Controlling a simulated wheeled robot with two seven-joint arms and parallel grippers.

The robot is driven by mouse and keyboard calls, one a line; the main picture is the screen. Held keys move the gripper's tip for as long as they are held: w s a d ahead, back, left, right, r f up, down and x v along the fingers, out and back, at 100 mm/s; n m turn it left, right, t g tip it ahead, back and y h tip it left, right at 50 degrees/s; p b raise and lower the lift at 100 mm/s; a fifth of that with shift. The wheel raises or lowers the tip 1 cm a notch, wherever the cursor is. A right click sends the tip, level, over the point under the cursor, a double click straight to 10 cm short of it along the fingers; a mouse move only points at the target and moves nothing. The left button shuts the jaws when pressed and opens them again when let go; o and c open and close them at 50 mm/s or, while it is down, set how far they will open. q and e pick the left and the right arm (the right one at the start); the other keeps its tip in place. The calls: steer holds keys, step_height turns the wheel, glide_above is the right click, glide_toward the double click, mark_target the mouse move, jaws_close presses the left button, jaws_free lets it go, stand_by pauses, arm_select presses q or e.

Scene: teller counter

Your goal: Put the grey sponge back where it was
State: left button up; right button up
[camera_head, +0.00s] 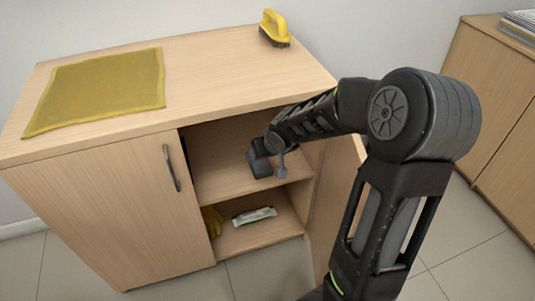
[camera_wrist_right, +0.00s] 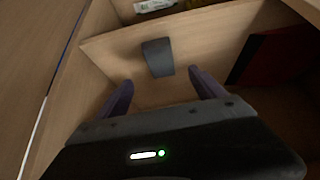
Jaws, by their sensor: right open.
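The grey sponge (camera_wrist_right: 158,57) is a small dark grey block on the upper shelf (camera_wrist_right: 120,48) of the open cabinet, near the shelf's front edge. My right gripper (camera_wrist_right: 161,84) is open and empty, its two fingers apart, with the sponge just beyond the fingertips and roughly centred between them. In the head view my right gripper (camera_head: 262,160) reaches into the cabinet over the upper shelf (camera_head: 215,176); there I cannot clearly separate the sponge from the dark gripper. My left gripper is not in view.
A white tube (camera_head: 254,215) and a yellow glove (camera_head: 212,221) lie on the lower shelf. A dark red object (camera_wrist_right: 268,55) stands beside the sponge. The left door (camera_head: 110,210) is shut. A yellow cloth (camera_head: 95,90) and a yellow brush (camera_head: 273,27) lie on top.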

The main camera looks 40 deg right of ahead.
stand_by(0.3)
steer(key=s+a+f+n+g+y, duration=0.1)
steer(key=s+a+f+y, duration=0.15)
steer(key=a+f, duration=0.75)
steer(key=s+a+f+n+g+y, duration=0.15)
steer(key=s+a+f, duration=0.25)
steer(key=a+f, duration=0.55)
steer(key=s+a+f+g+y, duration=0.1)
steer(key=s+a+f, duration=0.2)
steer(key=s+a, duration=0.4)
steer(key=s+a+f+g+y, duration=0.1)
steer(key=s+a+f, duration=0.3)
steer(key=s+a, duration=0.3)
steer(key=shift+s+m, duration=0.2)
steer(key=shift+m, duration=0.15)
steer(key=shift+g, duration=0.25)
steer(key=shift+c, duration=0.3)
